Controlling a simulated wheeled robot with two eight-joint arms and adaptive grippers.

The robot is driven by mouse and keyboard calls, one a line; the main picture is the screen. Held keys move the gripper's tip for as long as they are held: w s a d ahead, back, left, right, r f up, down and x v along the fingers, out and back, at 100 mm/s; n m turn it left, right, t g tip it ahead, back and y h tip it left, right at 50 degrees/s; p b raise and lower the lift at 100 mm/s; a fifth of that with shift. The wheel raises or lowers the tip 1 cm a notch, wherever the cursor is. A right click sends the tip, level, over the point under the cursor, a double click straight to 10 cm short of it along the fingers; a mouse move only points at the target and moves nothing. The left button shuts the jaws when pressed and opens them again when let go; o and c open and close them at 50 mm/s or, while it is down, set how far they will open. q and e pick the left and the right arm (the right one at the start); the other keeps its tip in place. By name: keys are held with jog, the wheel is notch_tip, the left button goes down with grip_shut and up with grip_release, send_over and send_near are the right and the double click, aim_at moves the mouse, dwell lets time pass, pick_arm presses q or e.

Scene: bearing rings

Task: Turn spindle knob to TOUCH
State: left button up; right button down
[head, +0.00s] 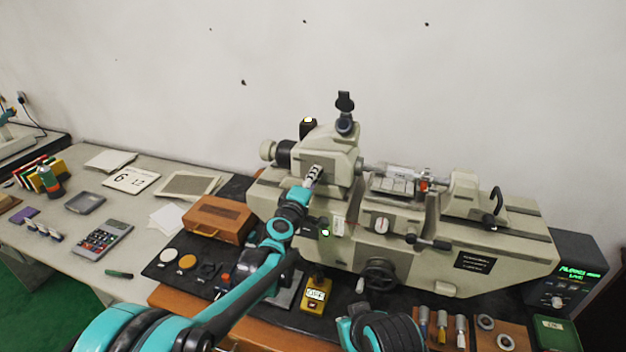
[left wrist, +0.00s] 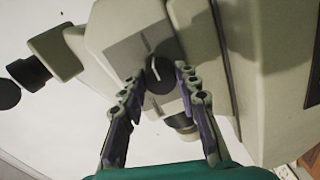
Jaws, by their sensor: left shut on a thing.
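The spindle knob (left wrist: 158,82) is a dark round knob with a pale pointer line, on a grey plate on the headstock of the cream machine. My left gripper (head: 314,173) reaches the front of the headstock (head: 335,150). In the left wrist view the fingers of my left gripper (left wrist: 160,74) lie on both sides of the knob, shut on it. The pointer line points toward the top of that view. No plate lettering can be read. In the head view the gripper hides the knob. My right gripper is not in view; part of my right arm shows at the bottom.
The machine bed (head: 480,250) runs right, with levers and a handwheel (head: 379,274). A wooden box (head: 218,218) stands left of the headstock. A yellow gauge block (head: 315,295) and ring tray (head: 500,336) lie in front. A green-lit display (head: 580,272) stands far right.

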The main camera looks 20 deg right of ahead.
pick_arm(q)
jog(key=o, duration=1.2)
jog(key=shift+c, duration=0.2)
jog(key=shift+s, duration=0.1)
jog(key=v, duration=1.2)
